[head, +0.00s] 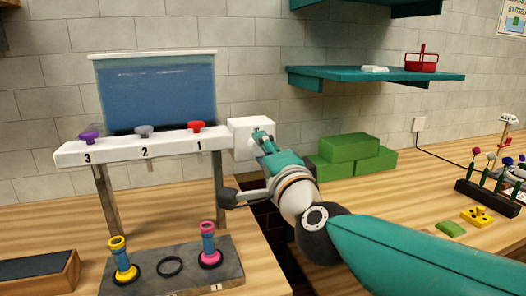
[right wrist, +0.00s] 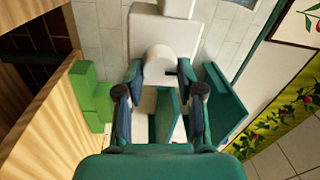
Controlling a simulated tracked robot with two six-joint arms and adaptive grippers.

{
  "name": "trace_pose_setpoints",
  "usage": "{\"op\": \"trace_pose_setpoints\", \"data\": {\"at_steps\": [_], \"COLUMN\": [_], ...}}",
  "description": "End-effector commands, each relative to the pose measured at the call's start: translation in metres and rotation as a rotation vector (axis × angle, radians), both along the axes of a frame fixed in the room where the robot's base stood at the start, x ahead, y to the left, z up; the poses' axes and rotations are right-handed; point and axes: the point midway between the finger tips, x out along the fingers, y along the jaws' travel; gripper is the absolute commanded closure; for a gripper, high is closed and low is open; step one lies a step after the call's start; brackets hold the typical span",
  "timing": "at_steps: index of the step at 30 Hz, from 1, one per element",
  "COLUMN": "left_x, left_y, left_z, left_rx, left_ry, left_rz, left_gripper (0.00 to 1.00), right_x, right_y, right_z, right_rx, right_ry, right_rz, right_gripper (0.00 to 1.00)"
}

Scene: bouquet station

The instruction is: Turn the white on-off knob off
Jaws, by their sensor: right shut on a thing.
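The white on-off knob (right wrist: 160,59) is a short round cylinder on the front of a white box (head: 239,127) at the right end of the white tap bar (head: 160,147). My right gripper (head: 262,137) is at the box's front, covering the knob in the head view. In the right wrist view the fingers of my right gripper (right wrist: 159,76) are closed on the knob's two sides. A small dark mark shows at the knob's right edge. My left gripper is not in view.
The bar has purple (head: 89,136), grey (head: 144,131) and red (head: 196,126) knobs under a blue water tank (head: 158,92). Pink (head: 208,246) and yellow (head: 123,262) stands are below. Green blocks (head: 350,157) lie right of my gripper. A teal shelf (head: 375,77) hangs above.

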Motion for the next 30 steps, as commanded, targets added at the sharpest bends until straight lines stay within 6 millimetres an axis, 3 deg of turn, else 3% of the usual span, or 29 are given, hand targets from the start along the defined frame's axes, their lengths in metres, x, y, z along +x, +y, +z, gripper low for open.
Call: {"op": "trace_pose_setpoints", "data": {"at_steps": [3,4,8,20,25,30], "left_x": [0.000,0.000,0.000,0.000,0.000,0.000], "left_y": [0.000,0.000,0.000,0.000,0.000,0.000], "left_z": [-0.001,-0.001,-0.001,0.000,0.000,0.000], "left_rx": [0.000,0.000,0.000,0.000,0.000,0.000], "left_ry": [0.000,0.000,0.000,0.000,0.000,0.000], "left_rz": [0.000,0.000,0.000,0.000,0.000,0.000], "left_gripper": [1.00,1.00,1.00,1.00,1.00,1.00], "right_x": [0.000,0.000,0.000,-0.005,-0.025,-0.057], "right_y": [0.004,0.004,0.004,0.000,-0.007,-0.017], "right_z": [-0.008,-0.008,-0.007,-0.002,-0.004,-0.007], "right_rx": [-0.009,-0.009,-0.008,-0.002,-0.002,-0.001], "right_ry": [0.014,0.014,0.012,0.004,0.004,0.005], "right_rz": [0.010,0.010,0.009,0.003,0.004,0.006], "right_gripper": [0.97,0.58,0.37,0.37,0.37,0.37]}}
